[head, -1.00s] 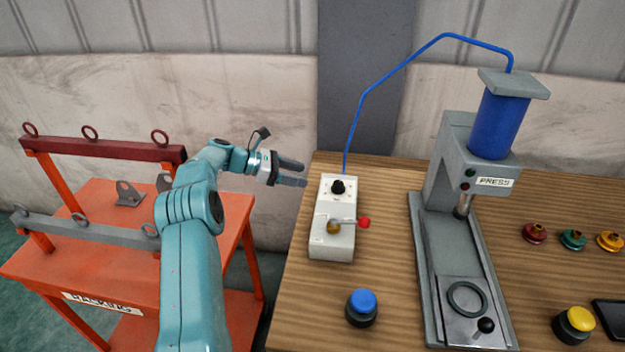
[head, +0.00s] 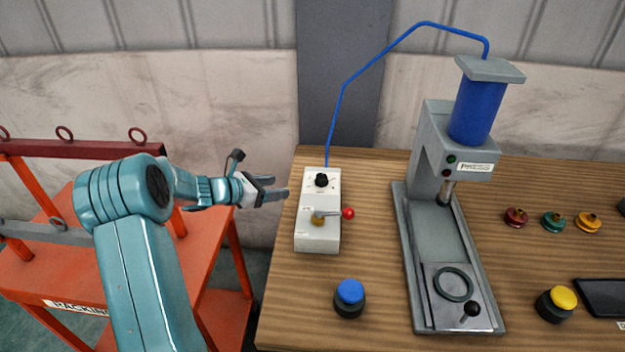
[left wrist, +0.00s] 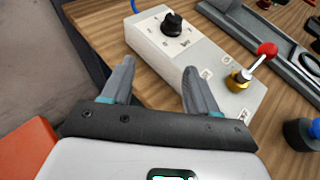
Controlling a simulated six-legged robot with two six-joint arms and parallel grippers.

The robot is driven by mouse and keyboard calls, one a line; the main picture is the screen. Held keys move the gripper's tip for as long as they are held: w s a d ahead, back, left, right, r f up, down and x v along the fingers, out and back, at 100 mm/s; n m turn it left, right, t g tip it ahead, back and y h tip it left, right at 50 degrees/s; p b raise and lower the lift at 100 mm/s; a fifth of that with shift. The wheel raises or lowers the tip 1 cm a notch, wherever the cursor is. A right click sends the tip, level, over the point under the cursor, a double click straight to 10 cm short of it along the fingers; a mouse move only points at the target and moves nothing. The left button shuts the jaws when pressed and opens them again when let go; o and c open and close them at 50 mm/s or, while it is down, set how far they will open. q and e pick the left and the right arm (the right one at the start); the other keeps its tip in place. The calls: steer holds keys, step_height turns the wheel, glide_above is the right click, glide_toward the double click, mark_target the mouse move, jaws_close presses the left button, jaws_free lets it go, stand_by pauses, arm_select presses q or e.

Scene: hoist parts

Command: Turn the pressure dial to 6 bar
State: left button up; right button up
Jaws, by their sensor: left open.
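The pressure dial (head: 321,180) is a small black knob on the far end of the white control box (head: 318,243), which stands at the left of the wooden table. The dial also shows in the left wrist view (left wrist: 172,24), beyond the fingertips, with small marks around it. My left gripper (head: 283,194) is open and empty, just left of the box and apart from the dial. Its two fingers (left wrist: 158,77) point toward the box in the left wrist view. I cannot read the dial's setting. My right gripper is not in view.
A red-tipped lever (head: 347,213) sits on the box's near part. A blue hose (head: 342,90) rises behind it to the grey press (head: 421,245). A blue button (head: 349,293) stands in front. An orange racking table (head: 215,260) is at the left.

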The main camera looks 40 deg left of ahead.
arm_select(q)
steer(key=s+d+r+n, duration=0.1)
steer(key=s+d+r, duration=0.2)
steer(key=p, duration=0.1)
glide_toward(317, 178)
steer(key=shift+y, duration=0.4)
steer(key=x, duration=0.8)
steer(key=shift+w+d, duration=0.35)
steer(key=shift+p, duration=0.3)
steer(key=c, duration=0.9)
